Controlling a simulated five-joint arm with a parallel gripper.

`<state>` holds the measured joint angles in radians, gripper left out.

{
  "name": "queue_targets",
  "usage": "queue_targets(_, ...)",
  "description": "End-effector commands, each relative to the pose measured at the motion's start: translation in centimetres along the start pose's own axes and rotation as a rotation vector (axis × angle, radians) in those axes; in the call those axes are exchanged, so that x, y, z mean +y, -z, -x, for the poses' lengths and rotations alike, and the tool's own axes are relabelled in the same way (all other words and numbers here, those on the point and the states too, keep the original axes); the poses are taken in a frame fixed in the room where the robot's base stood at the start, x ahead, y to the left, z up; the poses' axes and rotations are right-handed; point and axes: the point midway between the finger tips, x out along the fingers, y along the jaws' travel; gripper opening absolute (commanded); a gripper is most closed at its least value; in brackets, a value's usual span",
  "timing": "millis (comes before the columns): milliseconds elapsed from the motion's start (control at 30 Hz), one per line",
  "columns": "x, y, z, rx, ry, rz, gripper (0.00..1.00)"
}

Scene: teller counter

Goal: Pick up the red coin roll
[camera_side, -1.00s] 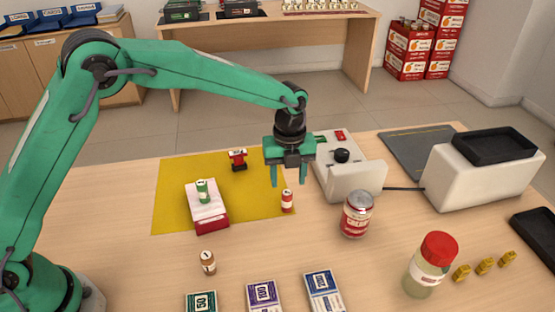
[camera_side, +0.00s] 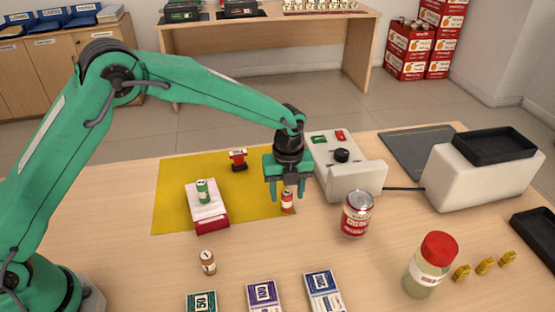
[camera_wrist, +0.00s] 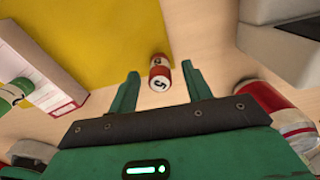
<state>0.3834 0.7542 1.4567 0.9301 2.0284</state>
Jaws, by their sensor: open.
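The red coin roll (camera_side: 287,203) stands upright at the right edge of the yellow mat (camera_side: 170,215). It is red with a pale band. My gripper (camera_side: 287,197) is open and low over the roll, its fingers on either side of it in the side view.
A green roll (camera_side: 203,191) stands on a red-and-white box (camera_side: 209,213) to the left. A red-and-white can (camera_side: 357,215) and a white machine (camera_side: 349,178) stand close on the right. A brown roll (camera_side: 208,262) and banknote bundles (camera_side: 262,295) are in front.

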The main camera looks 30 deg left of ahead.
Motion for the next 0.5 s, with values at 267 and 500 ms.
queue_targets(267,0.1,0.0,-2.7,0.001,-0.001,0.001,0.49)
queue_targets(500,0.1,0.0,-2.9,0.000,0.000,0.001,0.49)
